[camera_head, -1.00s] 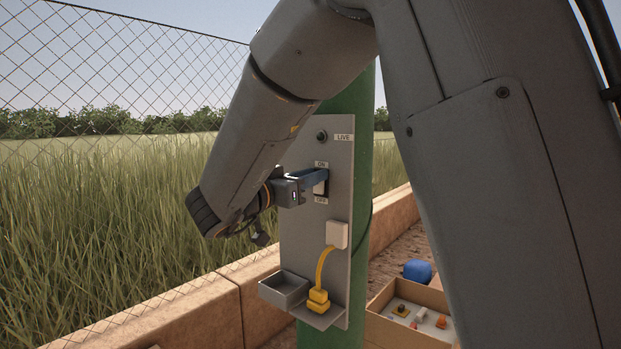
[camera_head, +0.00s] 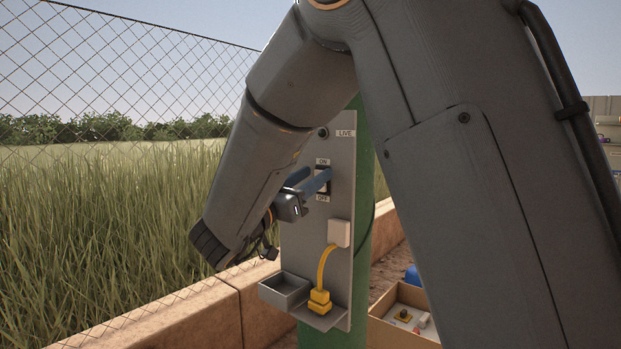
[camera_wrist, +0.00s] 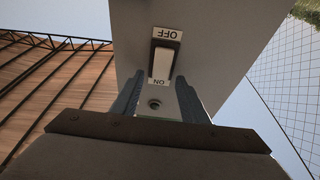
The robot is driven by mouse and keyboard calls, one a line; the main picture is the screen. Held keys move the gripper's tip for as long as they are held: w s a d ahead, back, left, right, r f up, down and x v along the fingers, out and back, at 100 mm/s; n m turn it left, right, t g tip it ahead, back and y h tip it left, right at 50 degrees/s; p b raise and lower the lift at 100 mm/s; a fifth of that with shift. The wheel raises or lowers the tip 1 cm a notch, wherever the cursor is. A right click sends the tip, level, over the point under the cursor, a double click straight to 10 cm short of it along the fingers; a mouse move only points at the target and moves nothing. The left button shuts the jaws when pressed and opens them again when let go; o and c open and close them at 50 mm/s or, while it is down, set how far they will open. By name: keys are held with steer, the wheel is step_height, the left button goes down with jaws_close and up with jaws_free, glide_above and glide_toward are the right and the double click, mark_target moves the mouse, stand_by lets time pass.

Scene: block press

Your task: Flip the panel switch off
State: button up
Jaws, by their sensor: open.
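The panel switch (camera_head: 322,186) is a pale rocker in a dark frame on an upright grey panel (camera_head: 341,160), with ON above it and OFF below. In the wrist view the switch (camera_wrist: 162,62) appears upside down, OFF at the top and ON at the bottom. Which end is pressed in I cannot tell. My gripper (camera_head: 311,179) is open and empty in front of the switch, its blue-grey fingers pointing at the panel. In the wrist view the gripper's fingers (camera_wrist: 156,97) lie on either side of the ON end. Contact is not clear.
A dark round lamp (camera_head: 323,133) labelled LIVE sits above the switch. Below are a white socket (camera_head: 339,233) with a yellow cable and plug (camera_head: 319,300), and a small grey tray (camera_head: 285,288). A box (camera_head: 400,339) of parts stands lower right. A wire fence (camera_head: 120,90) runs behind.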

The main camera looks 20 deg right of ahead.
steer(key=shift+a, duration=0.1)
steer(key=b+v, duration=0.2)
steer(key=v, duration=0.5)
steer(key=shift+s+a, duration=0.25)
steer(key=shift+f, duration=0.1)
